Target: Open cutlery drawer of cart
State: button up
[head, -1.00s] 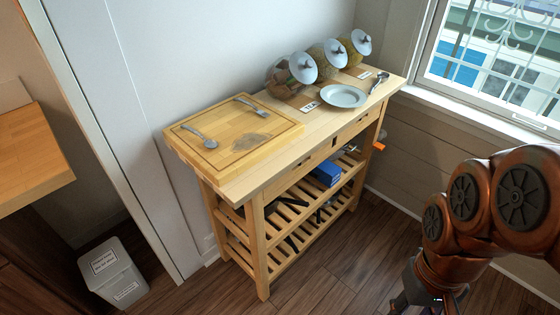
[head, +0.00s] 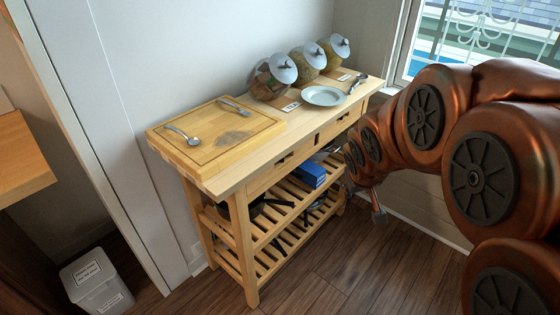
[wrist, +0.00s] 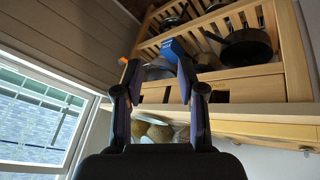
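The wooden cart (head: 225,187) stands against the wall with two drawer fronts under its top. The left drawer front (head: 285,164) and right drawer front (head: 338,127) look shut, each with a dark handle slot. Which one is the cutlery drawer I cannot tell. In the wrist view the cart appears upside down, with a drawer front (wrist: 252,88) beyond the fingers. My gripper (wrist: 156,75) is open and empty, its two fingers apart, facing the cart. In the head view my arm hides most of the gripper near the cart's right end.
On the cart top are a cutting board (head: 262,130) with a fork and spoon, a plate (head: 323,96), a ladle and several glass jars. A blue box (head: 311,173) and pans lie on the slatted shelf. A bin (head: 97,283) stands left. Floor before the cart is clear.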

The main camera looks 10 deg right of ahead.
aim_at(282, 162)
jog(key=w+a+f+n+t+y+b, duration=0.1)
jog(key=w+f+n+t+y+b, duration=0.2)
jog(key=w, duration=0.8)
jog(key=w+f+n+t+y+b, duration=0.25)
jog(key=w+f+t, duration=0.2)
jog(key=w, duration=0.65)
jog(key=shift+w+a+f+n+t+y+b, duration=0.35)
jog(key=shift+w+a+y+b, duration=0.3)
jog(key=shift+w+a+y, duration=0.9)
jog(key=shift+w+a+f+n+t+y+b, duration=0.3)
jog(key=shift+w+a+y+b, duration=0.65)
jog(key=shift+a, duration=1.2)
jog(key=shift+w+a+f+n+t+y+b, duration=0.2)
jog(key=shift+w+a+f+t+y+b, duration=0.25)
jog(key=shift+w+a+y, duration=0.85)
jog(key=shift+s+a+y, duration=0.25)
jog(key=shift+s+a, duration=0.2)
jog(key=shift+a, duration=0.1)
jog(key=shift+c, duration=0.2)
grip_shut()
